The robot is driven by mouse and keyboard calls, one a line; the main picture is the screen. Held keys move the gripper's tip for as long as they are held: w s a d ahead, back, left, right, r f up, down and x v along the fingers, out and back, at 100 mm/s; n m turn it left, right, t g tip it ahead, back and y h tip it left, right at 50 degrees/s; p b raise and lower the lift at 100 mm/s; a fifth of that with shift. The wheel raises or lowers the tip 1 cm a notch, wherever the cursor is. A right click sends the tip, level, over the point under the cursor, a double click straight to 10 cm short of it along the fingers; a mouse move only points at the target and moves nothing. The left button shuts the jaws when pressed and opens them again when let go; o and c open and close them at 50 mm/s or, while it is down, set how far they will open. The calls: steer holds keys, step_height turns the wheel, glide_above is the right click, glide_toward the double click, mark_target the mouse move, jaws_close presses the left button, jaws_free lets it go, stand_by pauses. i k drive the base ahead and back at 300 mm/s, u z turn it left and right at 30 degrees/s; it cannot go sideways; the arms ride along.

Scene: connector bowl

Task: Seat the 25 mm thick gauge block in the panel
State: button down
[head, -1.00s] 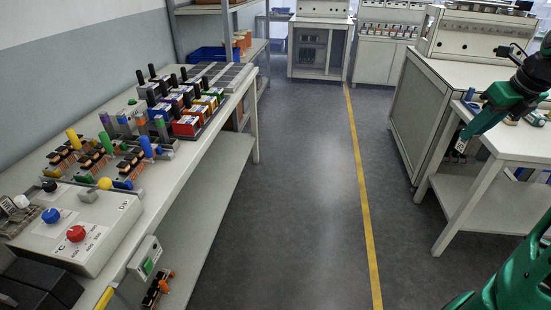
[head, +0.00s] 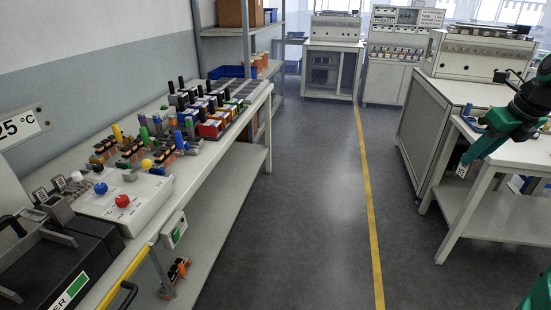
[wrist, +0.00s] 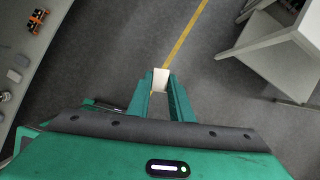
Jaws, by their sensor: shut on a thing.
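My gripper (head: 464,168) hangs at the right of the head view, over the aisle beside the right-hand table. In the wrist view its two green fingers are shut on a pale gauge block (wrist: 160,76) that sticks out past the fingertips. The block also shows as a small light patch in the head view (head: 461,171). It is clear of every surface. I cannot tell its thickness or make out which thing is the panel; a white box with red, blue, white and yellow knobs (head: 118,213) stands on the left bench.
The left bench (head: 215,160) carries coloured connectors and knobbed parts, with a black case (head: 60,262) nearest. A white table (head: 500,158) stands at right, close behind my gripper. The grey floor (head: 310,200) between them is free, with a yellow line (head: 366,190).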

mark_target(137, 184)
steer(key=u, duration=2.2)
steer(key=i, duration=1)
steer(key=u, duration=0.05)
